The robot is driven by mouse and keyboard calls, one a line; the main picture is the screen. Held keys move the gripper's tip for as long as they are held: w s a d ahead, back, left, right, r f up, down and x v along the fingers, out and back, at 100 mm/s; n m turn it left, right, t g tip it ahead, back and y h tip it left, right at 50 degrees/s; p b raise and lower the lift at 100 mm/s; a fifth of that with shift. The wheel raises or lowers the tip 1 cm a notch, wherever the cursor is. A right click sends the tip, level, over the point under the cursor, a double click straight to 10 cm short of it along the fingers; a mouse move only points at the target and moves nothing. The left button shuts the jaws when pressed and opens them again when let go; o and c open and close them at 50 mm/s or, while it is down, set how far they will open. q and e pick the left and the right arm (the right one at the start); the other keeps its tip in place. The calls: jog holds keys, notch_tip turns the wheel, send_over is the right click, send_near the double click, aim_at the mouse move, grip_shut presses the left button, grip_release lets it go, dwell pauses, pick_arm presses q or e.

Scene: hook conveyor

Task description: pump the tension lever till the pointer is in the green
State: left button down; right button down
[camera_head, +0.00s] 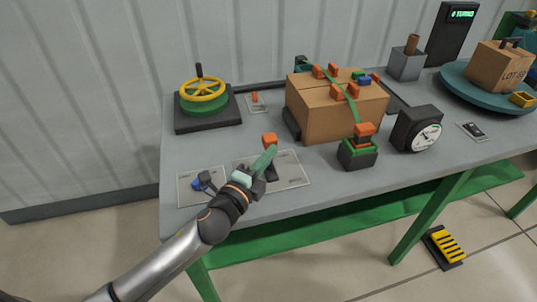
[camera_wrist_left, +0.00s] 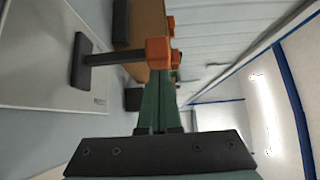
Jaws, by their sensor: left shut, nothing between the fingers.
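A lever with an orange knob (camera_head: 269,139) stands on a light plate near the table's front left; its knob (camera_wrist_left: 158,52) and dark shaft show in the left wrist view. My left gripper (camera_head: 271,151) is shut and empty, its green fingertips (camera_wrist_left: 160,76) right at the knob. I cannot tell whether they touch it. The fingers hide part of the shaft in the head view. A round dial gauge (camera_head: 427,136) in a dark housing faces front at the right; its pointer is too small to read against any green zone. My right gripper is not in view.
A yellow handwheel (camera_head: 202,91) stands at the back left, a blue-knobbed control (camera_head: 199,184) beside my wrist. A turntable (camera_head: 461,86) is far right.

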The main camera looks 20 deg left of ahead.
aim_at(263, 139)
pick_arm(q)
jog(key=shift+w+a+r, duration=0.1)
jog(key=shift+w+a+r+p, duration=0.25)
jog(key=shift+w+a+p, duration=0.05)
jog(key=shift+w+p, duration=0.15)
jog(key=shift+w+a+r+p, duration=0.2)
jog(key=shift+w+a+p, duration=0.1)
jog(key=shift+w, duration=0.15)
jog(key=shift+w+a, duration=0.6)
jog(key=shift+w, duration=0.3)
jog(key=shift+w+a, duration=0.7)
jog(key=shift+w, duration=0.2)
jog(key=shift+a+r+p, duration=0.1)
jog(key=shift+p, duration=0.2)
